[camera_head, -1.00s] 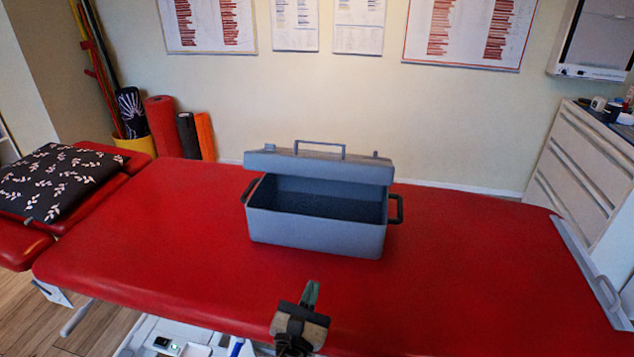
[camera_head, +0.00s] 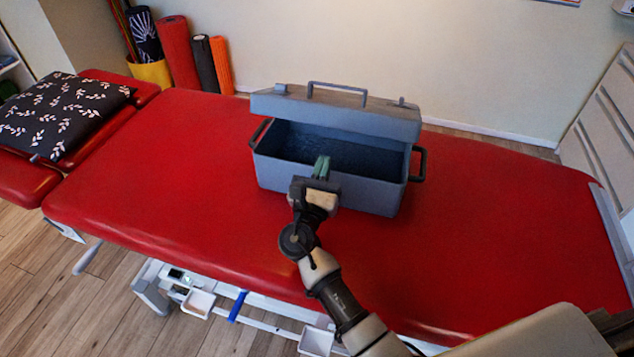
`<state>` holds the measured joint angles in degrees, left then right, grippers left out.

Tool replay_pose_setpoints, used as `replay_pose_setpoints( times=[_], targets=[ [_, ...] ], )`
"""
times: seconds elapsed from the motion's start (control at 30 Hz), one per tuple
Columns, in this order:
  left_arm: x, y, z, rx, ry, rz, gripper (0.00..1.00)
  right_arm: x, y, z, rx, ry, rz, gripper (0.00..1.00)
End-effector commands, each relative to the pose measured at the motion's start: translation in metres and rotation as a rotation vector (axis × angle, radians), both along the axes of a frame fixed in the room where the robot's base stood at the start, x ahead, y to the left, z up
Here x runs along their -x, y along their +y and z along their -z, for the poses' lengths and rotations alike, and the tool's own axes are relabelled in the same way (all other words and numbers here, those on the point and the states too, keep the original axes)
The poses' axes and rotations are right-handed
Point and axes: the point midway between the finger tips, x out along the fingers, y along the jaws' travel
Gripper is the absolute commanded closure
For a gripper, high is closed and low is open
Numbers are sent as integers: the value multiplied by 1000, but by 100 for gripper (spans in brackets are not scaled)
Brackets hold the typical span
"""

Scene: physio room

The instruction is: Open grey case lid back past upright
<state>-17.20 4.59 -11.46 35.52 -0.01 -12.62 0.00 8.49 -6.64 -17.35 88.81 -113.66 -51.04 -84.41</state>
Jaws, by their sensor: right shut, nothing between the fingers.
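The grey case (camera_head: 350,188) stands on the red treatment table. Its lid (camera_head: 335,112) is partly open, raised at the back and tilted, with the thin handle (camera_head: 337,88) at its top. The dark inside of the case shows under the lid. My right gripper (camera_head: 321,168) is shut and empty. In the picture its greenish fingertips overlap the case's front rim and opening, below the lid; whether they touch the case I cannot tell. The gripper hides part of the case's front wall. My left gripper is not in view.
The red table top (camera_head: 185,190) is clear around the case. A dark patterned pillow (camera_head: 62,115) lies at the left end. Rolled mats (camera_head: 178,52) stand by the wall behind. A white cabinet (camera_head: 603,125) stands at the right.

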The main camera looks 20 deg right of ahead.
Motion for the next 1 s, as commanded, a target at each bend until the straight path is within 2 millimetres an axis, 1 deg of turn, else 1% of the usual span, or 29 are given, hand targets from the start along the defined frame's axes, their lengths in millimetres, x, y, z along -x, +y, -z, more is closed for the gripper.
replay_pose_setpoints(
  times=[0.03,0.07,0.1,0.2,0.3,0.47,0.83,1.0],
  targets=[
    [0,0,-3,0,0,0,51,-9,-6,-6,1,-2,2,100],
    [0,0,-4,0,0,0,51,-13,-9,-8,1,-2,1,100],
    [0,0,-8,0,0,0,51,-17,-11,-15,-2,-3,0,100],
    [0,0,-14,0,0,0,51,-21,-14,-29,-2,-1,0,100],
    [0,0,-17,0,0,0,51,-24,-16,-37,-2,0,1,100],
    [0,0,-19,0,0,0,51,-26,-18,-42,0,1,0,100],
    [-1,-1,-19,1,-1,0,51,-27,-18,-43,-1,2,0,100],
    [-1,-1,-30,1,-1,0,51,-27,-21,-49,-9,13,0,100]
  ],
)
